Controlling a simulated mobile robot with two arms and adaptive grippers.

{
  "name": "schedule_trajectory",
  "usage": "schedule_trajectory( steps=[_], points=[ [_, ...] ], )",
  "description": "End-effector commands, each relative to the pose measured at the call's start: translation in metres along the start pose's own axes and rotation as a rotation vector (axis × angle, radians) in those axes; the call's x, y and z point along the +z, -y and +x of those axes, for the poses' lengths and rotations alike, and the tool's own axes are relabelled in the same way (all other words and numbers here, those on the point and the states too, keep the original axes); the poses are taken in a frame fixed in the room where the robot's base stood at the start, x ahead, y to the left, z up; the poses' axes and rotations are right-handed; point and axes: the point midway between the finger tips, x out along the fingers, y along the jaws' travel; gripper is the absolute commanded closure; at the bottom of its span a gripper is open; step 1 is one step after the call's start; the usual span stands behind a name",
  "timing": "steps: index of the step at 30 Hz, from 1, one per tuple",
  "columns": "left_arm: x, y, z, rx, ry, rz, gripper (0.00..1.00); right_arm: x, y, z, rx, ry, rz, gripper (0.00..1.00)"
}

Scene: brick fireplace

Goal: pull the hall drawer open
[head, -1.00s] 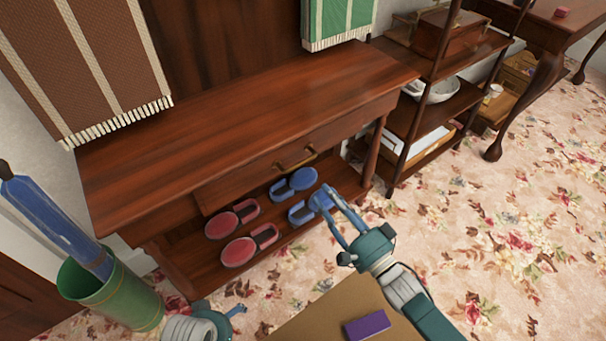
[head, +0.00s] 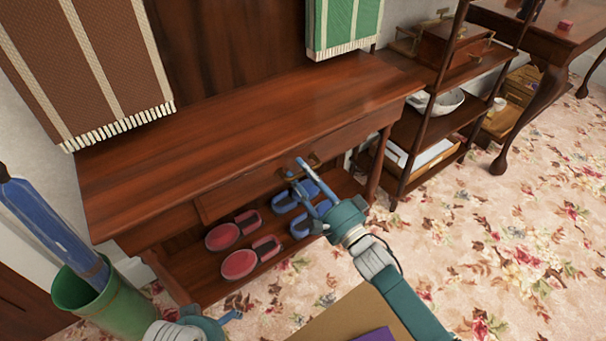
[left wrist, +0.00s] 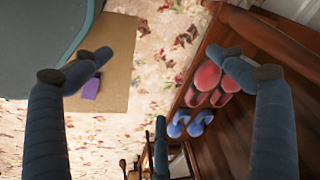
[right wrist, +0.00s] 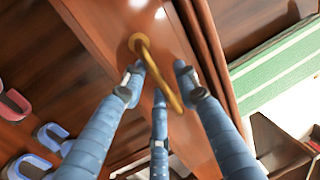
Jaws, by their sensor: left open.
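The hall drawer (head: 240,189) is set under the top of the dark wooden hall table (head: 250,130). It looks shut or nearly shut. Its brass handle (head: 314,160) is partly behind my right gripper (head: 297,176). In the right wrist view the curved handle (right wrist: 160,74) runs between the spread blue fingers (right wrist: 159,84), which are close around it; I see no clear grip. My left gripper (head: 232,317) is low at the front left, mostly out of the head view. In the left wrist view its fingers (left wrist: 158,70) are wide apart and empty.
Red shoes (head: 232,249) and blue shoes (head: 298,208) stand on the low shelf. A green umbrella bin (head: 115,305) is at the left. A shelf unit (head: 425,140) stands at the right. A purple item (head: 374,335) lies on a tan surface (head: 335,318). Flowered carpet is clear at the right.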

Motion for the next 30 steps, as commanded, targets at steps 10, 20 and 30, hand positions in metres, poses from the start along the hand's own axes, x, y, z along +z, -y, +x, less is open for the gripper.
schedule_trajectory(
  steps=[10,20,30],
  points=[
    [0.000,0.001,0.000,0.001,-0.001,-0.001,0.05,0.000,0.000,0.000,0.001,0.000,0.000,0.94],
    [-0.001,0.001,-0.001,0.001,-0.003,-0.001,0.05,0.000,0.001,-0.001,-0.001,0.000,0.000,1.00],
    [0.018,-0.003,0.049,0.005,0.034,0.006,0.05,-0.005,0.008,-0.025,0.001,0.000,-0.001,1.00]
  ],
)
